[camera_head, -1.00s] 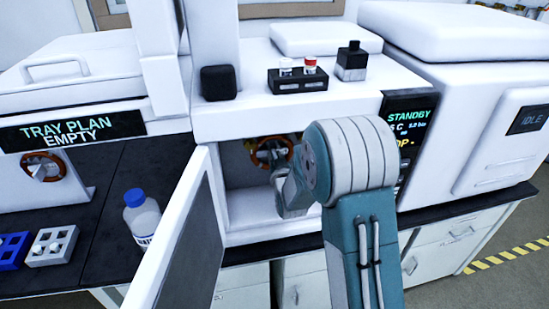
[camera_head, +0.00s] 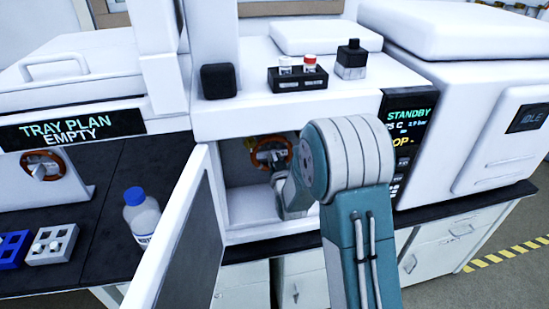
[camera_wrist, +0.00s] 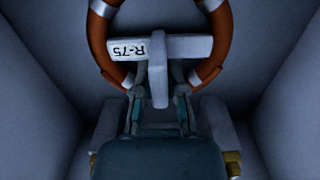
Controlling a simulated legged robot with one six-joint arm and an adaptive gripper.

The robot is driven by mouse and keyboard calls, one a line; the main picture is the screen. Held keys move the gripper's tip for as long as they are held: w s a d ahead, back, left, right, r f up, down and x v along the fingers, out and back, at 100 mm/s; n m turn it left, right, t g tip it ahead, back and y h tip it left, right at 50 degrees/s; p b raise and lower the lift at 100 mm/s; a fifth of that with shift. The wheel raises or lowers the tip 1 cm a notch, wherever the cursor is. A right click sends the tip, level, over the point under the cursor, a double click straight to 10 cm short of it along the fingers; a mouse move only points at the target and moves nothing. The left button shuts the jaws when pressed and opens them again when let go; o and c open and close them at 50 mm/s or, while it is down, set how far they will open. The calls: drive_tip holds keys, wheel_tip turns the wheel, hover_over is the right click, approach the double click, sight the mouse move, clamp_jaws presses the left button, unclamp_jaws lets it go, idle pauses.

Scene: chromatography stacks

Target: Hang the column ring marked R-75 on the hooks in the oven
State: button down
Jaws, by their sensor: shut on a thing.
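The copper-coloured column ring (camera_wrist: 221,40) has a pale crossbar with a tag reading R-75, upside down in the wrist view. My gripper (camera_wrist: 159,106) is shut on the stem of that crossbar and holds the ring ahead of it. In the head view the ring (camera_head: 290,154) is inside the open oven (camera_head: 245,208), upright near the back of the cavity. My arm covers the right part of the opening. The hooks cannot be made out clearly behind the ring.
The oven door (camera_head: 190,235) stands open on the left. A second ring (camera_head: 57,161) is on a white stand at far left. A blue-capped bottle (camera_head: 142,217) and vial racks (camera_head: 52,245) are on the bench. A vial tray (camera_head: 298,82) sits on top of the oven.

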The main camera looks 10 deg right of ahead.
drive_tip(key=shift+f, duration=0.1)
drive_tip(key=c, duration=0.6)
unclamp_jaws()
drive_tip(key=s, duration=1)
idle(0.3)
